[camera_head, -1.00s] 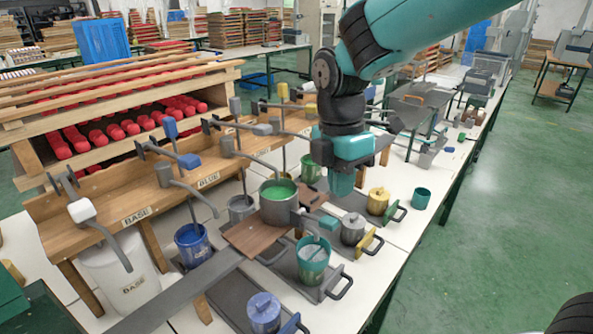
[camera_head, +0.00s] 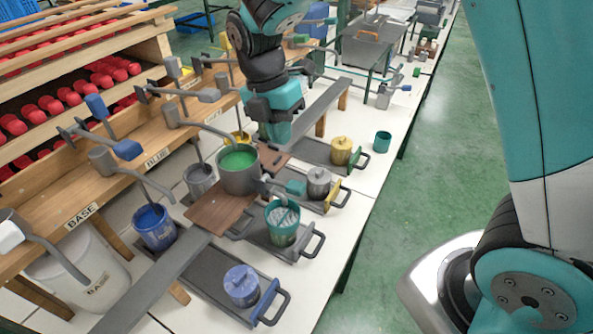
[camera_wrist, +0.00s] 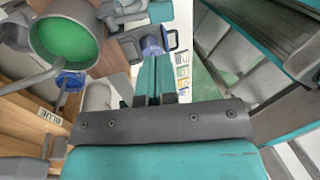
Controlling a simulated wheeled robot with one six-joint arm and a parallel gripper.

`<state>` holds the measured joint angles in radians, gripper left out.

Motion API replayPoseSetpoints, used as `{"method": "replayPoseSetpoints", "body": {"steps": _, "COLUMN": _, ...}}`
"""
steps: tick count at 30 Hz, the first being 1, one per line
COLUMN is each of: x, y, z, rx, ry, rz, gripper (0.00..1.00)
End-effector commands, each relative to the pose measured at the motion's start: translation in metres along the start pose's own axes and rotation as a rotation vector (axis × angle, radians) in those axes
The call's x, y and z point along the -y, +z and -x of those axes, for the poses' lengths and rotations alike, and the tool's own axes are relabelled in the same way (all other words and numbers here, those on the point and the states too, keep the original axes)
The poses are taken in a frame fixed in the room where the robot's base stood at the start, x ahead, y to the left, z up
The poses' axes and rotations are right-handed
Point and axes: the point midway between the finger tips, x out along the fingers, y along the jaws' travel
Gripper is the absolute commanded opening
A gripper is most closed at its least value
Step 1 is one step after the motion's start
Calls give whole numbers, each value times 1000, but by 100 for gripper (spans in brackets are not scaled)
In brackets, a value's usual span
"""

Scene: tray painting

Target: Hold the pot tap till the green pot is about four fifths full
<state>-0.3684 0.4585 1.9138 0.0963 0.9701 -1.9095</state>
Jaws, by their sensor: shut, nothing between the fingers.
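A grey tank (camera_head: 238,178) with bright green paint inside stands on a brown board. A tap with a teal handle (camera_head: 296,187) sticks out to its right. The teal-green pot (camera_head: 282,236) stands on a dark tray below the tap, with something pale and striped inside. Its fill level is too small to tell. My gripper (camera_head: 279,139) is shut and empty, pointing down behind and to the right of the tank, apart from the tap handle. In the wrist view my shut fingers (camera_wrist: 154,72) show to the right of the tank (camera_wrist: 95,42).
A blue lidded pot (camera_head: 242,284), a grey lidded pot (camera_head: 319,182) and a yellow lidded pot (camera_head: 341,149) stand near the tank. A blue bucket (camera_head: 155,228) is at left under a rack of taps. A teal cup (camera_head: 382,141) stands near the table edge.

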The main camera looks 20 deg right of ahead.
Motion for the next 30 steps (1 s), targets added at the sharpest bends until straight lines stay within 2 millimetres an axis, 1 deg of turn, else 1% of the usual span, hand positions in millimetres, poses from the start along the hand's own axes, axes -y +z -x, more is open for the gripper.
{"method": "replayPoseSetpoints", "body": {"steps": 3, "x": 2, "y": 0, "z": -25, "rx": -2, "ry": -7, "rz": -1, "gripper": 0}}
{"method": "replayPoseSetpoints", "body": {"steps": 9, "x": 2, "y": 1, "z": -67, "rx": -2, "ry": -5, "rz": -3, "gripper": 0}}
{"method": "replayPoseSetpoints", "body": {"steps": 15, "x": 2, "y": 2, "z": -95, "rx": -2, "ry": -4, "rz": -4, "gripper": 0}}
{"method": "replayPoseSetpoints", "body": {"steps": 18, "x": 2, "y": 2, "z": -103, "rx": -2, "ry": -2, "rz": -4, "gripper": 0}}
{"method": "replayPoseSetpoints", "body": {"steps": 21, "x": 2, "y": 2, "z": -106, "rx": -1, "ry": 1, "rz": -5, "gripper": 0}}
{"method": "replayPoseSetpoints", "body": {"steps": 30, "x": 2, "y": 2, "z": -107, "rx": -1, "ry": 1, "rz": -5, "gripper": 0}}
